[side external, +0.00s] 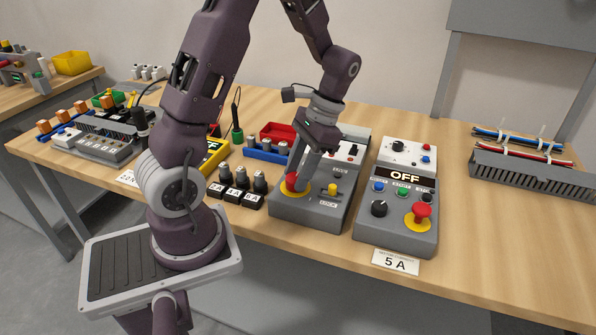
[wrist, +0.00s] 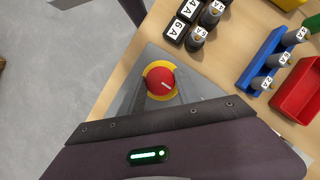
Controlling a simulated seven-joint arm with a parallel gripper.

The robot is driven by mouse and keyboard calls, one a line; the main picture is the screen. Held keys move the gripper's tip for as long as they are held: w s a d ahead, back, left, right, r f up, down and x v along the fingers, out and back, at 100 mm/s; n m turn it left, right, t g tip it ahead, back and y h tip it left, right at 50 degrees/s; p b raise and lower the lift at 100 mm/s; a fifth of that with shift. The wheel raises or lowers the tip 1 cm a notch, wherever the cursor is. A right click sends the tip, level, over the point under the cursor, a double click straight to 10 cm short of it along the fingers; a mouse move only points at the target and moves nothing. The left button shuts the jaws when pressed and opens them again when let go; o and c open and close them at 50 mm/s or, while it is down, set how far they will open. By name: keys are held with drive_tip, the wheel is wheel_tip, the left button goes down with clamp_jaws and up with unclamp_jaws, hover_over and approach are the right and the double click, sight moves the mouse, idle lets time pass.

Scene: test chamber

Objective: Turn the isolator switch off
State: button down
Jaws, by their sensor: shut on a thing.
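The isolator switch is a red round knob (side external: 291,183) on a yellow disc, near the front left of a grey control box (side external: 325,213). A small yellow lever (side external: 333,190) beside "LOCK" labels stands on the same box, right of my gripper.
A second grey box (side external: 398,233) with an "OFF" display, buttons and a red mushroom button (side external: 421,211) stands close on the right. Several labelled black plugs (side external: 241,178) stand close on the left. A blue rack (side external: 262,153) and a red bin (side external: 279,131) lie behind.

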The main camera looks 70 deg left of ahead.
idle(0.4)
drive_tip(key=c, duration=0.9)
unclamp_jaws()
drive_tip(key=shift+o, duration=0.2)
drive_tip(key=shift+r, duration=0.1)
drive_tip(key=v, duration=0.7)
